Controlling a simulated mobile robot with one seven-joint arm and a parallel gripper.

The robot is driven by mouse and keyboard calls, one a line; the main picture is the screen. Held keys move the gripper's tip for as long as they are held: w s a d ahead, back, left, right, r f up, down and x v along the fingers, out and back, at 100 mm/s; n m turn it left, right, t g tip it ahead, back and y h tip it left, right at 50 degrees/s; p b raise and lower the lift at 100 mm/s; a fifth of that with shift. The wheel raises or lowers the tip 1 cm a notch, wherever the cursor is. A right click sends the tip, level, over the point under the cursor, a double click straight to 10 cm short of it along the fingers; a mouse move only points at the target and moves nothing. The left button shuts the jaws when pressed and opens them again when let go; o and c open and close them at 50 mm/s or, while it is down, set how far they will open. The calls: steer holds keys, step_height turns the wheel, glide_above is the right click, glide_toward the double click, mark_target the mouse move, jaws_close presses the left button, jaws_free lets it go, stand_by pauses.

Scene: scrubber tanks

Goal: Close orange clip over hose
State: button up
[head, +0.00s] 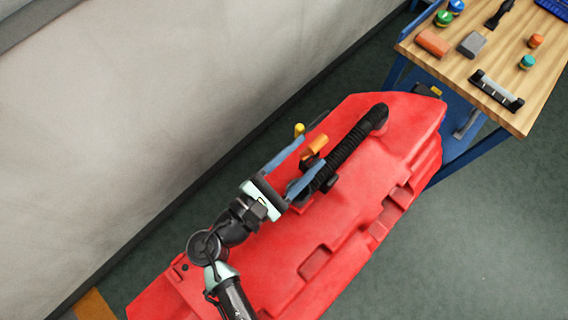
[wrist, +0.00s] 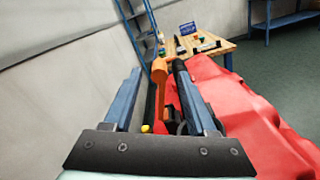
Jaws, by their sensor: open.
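The orange clip (head: 316,144) stands up beside the black corrugated hose (head: 352,145) on the red tank (head: 345,235); it does not appear to lie across the hose. My gripper (head: 313,151) is open, its two blue fingers reaching to either side of the clip. In the wrist view the clip (wrist: 159,74) rises between the fingertips of my gripper (wrist: 157,71), apart from the left finger. The hose (wrist: 178,66) shows near the right fingertip, which hides part of it. I cannot tell whether the right finger touches the clip or hose.
A yellow knob (head: 299,129) sticks up by the tank's wall-side edge. A pale wall (head: 140,110) runs along the left. A wooden workbench (head: 500,60) with several small items stands beyond the tank. Green floor (head: 480,240) is clear at right.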

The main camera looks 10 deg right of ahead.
steer(key=b+v, duration=0.1)
steer(key=v, duration=0.5)
steer(key=shift+d, duration=0.1)
